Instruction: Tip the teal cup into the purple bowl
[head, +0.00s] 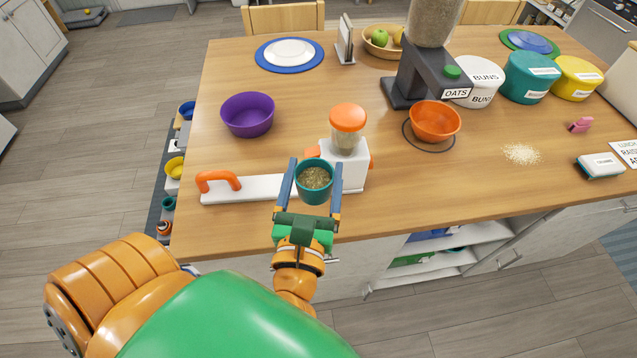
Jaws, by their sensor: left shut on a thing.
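The teal cup (314,194) is filled with greenish-brown bits and stands upright between the fingers of my left gripper (314,186). The gripper is shut on the cup near the table's front edge, in front of the white dispenser. I cannot tell how high the cup is above the table. The purple bowl (248,119) stands on the table farther back and to the left of the cup. The inside that shows looks empty. My right gripper is not in view.
A white dispenser (347,170) with an orange lid stands just behind the cup. A white board with an orange handle (217,180) lies left of it. An orange bowl (435,123) sits under the oats dispenser (430,75). The wooden table is clear around the purple bowl.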

